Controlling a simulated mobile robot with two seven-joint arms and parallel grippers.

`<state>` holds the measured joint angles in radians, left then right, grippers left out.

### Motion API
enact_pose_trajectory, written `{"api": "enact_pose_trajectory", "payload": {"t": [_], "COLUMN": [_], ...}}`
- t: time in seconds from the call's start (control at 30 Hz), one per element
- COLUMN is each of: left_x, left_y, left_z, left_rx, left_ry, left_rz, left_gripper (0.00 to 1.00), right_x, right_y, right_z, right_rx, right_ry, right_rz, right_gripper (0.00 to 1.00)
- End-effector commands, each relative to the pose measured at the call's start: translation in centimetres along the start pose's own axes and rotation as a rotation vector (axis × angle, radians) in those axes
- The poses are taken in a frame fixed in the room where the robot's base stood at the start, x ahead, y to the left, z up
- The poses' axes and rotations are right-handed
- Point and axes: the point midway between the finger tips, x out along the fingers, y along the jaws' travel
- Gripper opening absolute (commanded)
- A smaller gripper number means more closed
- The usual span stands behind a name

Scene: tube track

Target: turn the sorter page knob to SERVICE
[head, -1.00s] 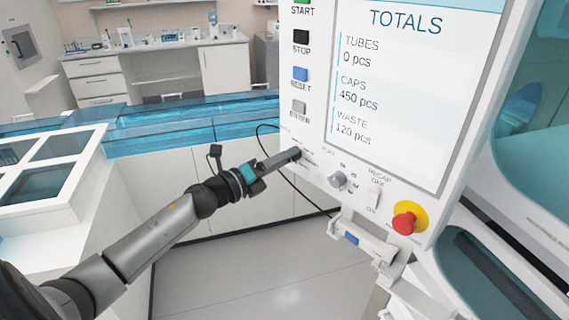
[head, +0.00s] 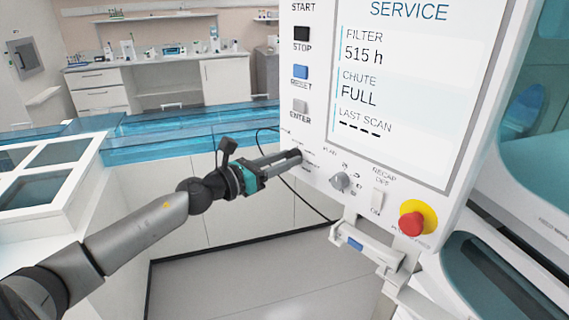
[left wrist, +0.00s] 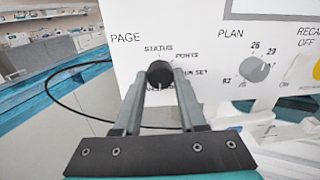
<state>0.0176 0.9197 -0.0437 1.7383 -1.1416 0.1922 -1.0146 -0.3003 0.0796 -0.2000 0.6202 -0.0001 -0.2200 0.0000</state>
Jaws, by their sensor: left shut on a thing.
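The black page knob (left wrist: 160,72) is on the white panel in the left wrist view, under the word PAGE, with STATUS, PORTS and a partly hidden label around it. My left gripper (left wrist: 159,82) is shut on this knob, one finger on each side. In the head view my left gripper (head: 297,155) reaches the panel from the left and mostly hides the knob. The screen (head: 405,90) reads SERVICE, with FILTER 515 h, CHUTE FULL and LAST SCAN dashes. The knob's pointer cannot be made out. My right gripper is not in view.
The grey plan knob (head: 340,181) is just right of the page knob. A recap switch (head: 377,201) and a red stop button on yellow (head: 412,224) are further right. Several push buttons, such as the blue RESET (head: 300,72), are above. A black cable (head: 290,188) hangs behind my gripper.

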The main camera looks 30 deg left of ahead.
Motion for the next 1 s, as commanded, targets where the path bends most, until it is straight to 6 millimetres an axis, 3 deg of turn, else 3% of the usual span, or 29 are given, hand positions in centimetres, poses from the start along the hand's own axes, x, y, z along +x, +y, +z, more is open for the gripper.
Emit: {"api": "enact_pose_trajectory", "payload": {"t": [0.4,0.97,1.0], "left_x": [0.00,0.00,0.00], "left_y": [-0.07,-0.05,-0.05], "left_z": [-0.06,-0.03,-0.04], "left_rx": [0.195,0.226,0.226], "left_ry": [0.013,0.015,0.015], "left_rz": [0.001,0.001,0.001], "left_gripper": [0.00,0.00,0.43], "right_x": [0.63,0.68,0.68], "right_y": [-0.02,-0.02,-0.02], "right_z": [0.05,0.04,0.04], "right_rx": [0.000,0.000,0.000], "right_ry": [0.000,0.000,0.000], "right_rz": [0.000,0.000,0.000], "right_gripper": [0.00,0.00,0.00]}}
